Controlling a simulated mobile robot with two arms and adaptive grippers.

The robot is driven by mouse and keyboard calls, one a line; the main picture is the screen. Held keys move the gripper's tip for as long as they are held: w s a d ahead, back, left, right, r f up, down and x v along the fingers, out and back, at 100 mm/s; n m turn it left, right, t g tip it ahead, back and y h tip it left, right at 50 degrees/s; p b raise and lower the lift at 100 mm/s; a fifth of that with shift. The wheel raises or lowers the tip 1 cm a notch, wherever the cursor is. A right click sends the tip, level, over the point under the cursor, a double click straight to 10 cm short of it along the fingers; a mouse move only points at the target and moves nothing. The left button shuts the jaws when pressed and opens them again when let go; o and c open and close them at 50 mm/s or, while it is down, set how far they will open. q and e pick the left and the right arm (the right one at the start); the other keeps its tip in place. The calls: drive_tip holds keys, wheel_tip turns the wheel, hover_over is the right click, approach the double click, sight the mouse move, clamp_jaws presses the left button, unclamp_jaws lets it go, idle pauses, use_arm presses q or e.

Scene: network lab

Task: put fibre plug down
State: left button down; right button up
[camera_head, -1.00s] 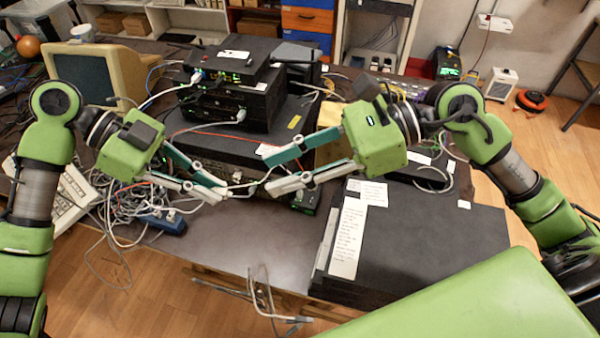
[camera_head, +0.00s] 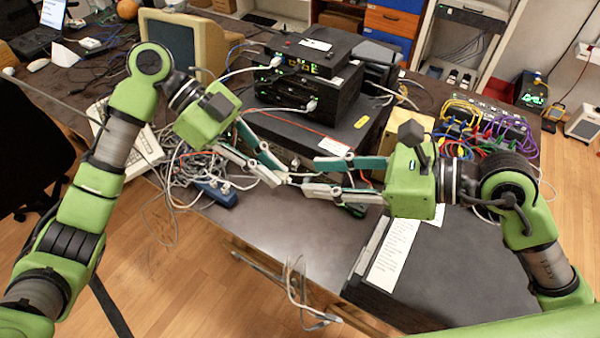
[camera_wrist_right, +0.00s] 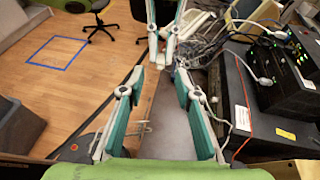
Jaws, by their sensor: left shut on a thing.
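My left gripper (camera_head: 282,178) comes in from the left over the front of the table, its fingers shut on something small. I take this to be the fibre plug, but it is too small to make out. My right gripper (camera_head: 311,177) faces it from the right, with its fingers apart and nothing visible between them. The two sets of fingertips are close together. In the right wrist view, the right gripper (camera_wrist_right: 160,85) is open, and the left gripper (camera_wrist_right: 167,52) shows beyond it at the top.
A stack of network devices (camera_head: 307,88) with cables stands behind the grippers. A cable tangle (camera_head: 185,175) and blue power strip (camera_head: 217,192) lie left. A labelled dark box (camera_head: 425,265) is at the front right. Cables hang at the table's front edge (camera_head: 330,293). Bare tabletop (camera_head: 290,235) lies below the grippers.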

sight(283, 176)
drive_tip(key=shift+x, duration=2.7)
clamp_jaws()
use_arm(q)
drive_tip(key=c, duration=2)
unclamp_jaws()
